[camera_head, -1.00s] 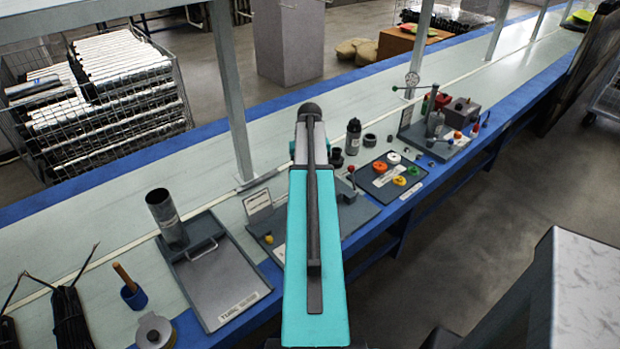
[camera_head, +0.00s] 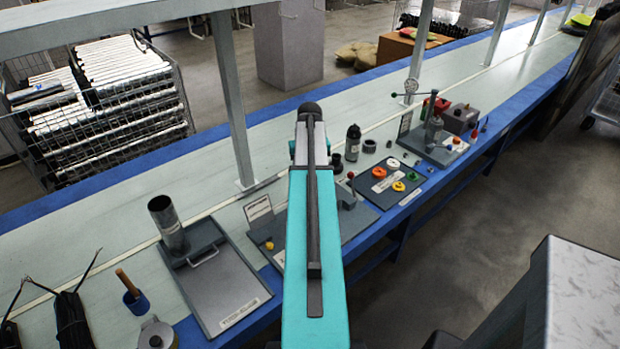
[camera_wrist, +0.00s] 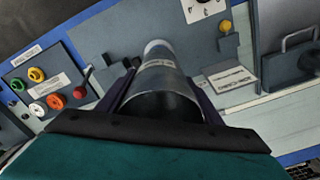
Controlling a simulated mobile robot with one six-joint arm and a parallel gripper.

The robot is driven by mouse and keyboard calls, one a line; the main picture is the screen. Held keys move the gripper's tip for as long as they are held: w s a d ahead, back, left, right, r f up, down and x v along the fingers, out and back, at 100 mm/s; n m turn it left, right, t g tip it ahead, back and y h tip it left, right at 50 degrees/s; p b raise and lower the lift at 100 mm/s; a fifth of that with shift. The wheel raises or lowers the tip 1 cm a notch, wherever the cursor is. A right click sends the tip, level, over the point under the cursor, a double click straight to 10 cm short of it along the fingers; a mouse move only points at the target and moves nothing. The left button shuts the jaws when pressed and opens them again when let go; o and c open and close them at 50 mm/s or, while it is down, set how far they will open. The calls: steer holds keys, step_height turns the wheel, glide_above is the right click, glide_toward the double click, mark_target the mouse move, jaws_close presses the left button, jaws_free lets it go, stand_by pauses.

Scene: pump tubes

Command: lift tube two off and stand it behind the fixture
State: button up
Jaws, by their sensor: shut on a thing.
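In the wrist view my gripper (camera_wrist: 160,80) is shut on a grey metal tube (camera_wrist: 163,88). One dark finger lies along each side, and the tube's open round end faces the camera. A label on the tube is too small to read. The tube points down toward the grey fixture plate (camera_wrist: 95,45); I cannot tell whether its far end touches it. In the head view the fixture plate (camera_head: 357,222) lies behind and beside my teal arm, which hides my gripper and the held tube. Another metal tube (camera_head: 168,225) stands upright at left.
A grey tray (camera_head: 215,285) with a handle lies left of the fixture. A placard (camera_head: 258,208) stands at the fixture's back. A dark board (camera_head: 375,190) with coloured rings and a black bottle (camera_head: 353,143) are to the right. The bench behind the fixture looks clear up to a post (camera_head: 232,110).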

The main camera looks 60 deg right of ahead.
step_height(320, 180, up, 11)
steer(key=p, duration=0.6)
steer(key=shift+f, duration=0.15)
stand_by(2.0)
steer(key=shift+p, duration=0.3)
